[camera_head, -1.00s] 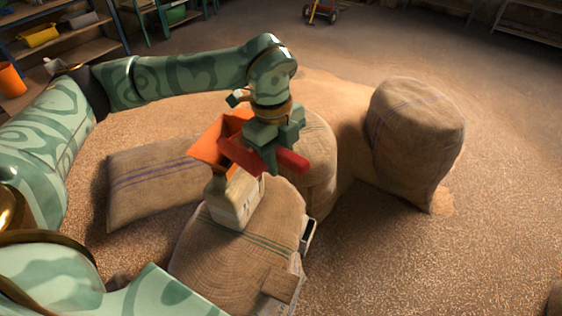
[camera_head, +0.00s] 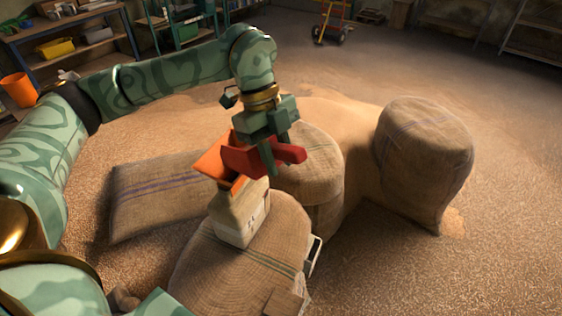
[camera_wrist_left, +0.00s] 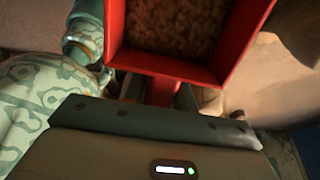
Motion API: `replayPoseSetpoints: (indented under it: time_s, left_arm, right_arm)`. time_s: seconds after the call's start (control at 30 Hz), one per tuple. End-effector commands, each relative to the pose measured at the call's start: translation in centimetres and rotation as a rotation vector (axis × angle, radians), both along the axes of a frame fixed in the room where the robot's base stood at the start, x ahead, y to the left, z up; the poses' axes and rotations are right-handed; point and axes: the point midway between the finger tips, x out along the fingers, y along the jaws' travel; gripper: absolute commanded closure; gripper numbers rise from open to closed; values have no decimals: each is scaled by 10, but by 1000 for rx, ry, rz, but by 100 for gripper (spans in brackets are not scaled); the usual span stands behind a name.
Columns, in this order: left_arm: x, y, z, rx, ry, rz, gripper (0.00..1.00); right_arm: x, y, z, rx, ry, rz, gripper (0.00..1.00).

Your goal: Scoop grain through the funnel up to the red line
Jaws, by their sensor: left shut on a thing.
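My left gripper (camera_head: 268,145) is shut on the handle of a red scoop (camera_head: 245,160). In the left wrist view the scoop (camera_wrist_left: 118,45) is filled with brown grain (camera_wrist_left: 180,28). In the head view the scoop is over, or just in front of, the orange funnel (camera_head: 212,163) and hides part of it. I cannot tell whether they touch. The funnel sits on top of a pale box-like container (camera_head: 238,222), which stands on a burlap sack (camera_head: 210,270). The red line and the grain level inside the container cannot be made out. My right gripper is not in view.
A sack (camera_head: 160,195) lies at the left, another (camera_head: 310,165) stands behind the container and a tall one (camera_head: 425,150) stands at the right. Loose grain covers the floor around them. Shelves (camera_head: 75,35) and an orange bucket (camera_head: 18,90) are at the back left.

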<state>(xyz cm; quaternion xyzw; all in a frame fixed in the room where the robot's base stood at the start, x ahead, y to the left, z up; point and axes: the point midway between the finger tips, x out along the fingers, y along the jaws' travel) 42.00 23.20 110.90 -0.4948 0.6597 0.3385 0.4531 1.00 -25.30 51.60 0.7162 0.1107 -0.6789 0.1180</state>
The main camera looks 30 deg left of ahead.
Motion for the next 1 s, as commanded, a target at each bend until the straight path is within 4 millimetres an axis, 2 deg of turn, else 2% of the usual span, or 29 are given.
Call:
replayPoseSetpoints:
  time_s: [0.9, 1.0]
  left_arm:
    - [7, 24, 26, -221, 64, 2, 100]
    - [7, 26, 32, -248, 72, 2, 100]
  right_arm:
    - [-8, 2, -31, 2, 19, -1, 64]
    - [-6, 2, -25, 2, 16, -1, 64]
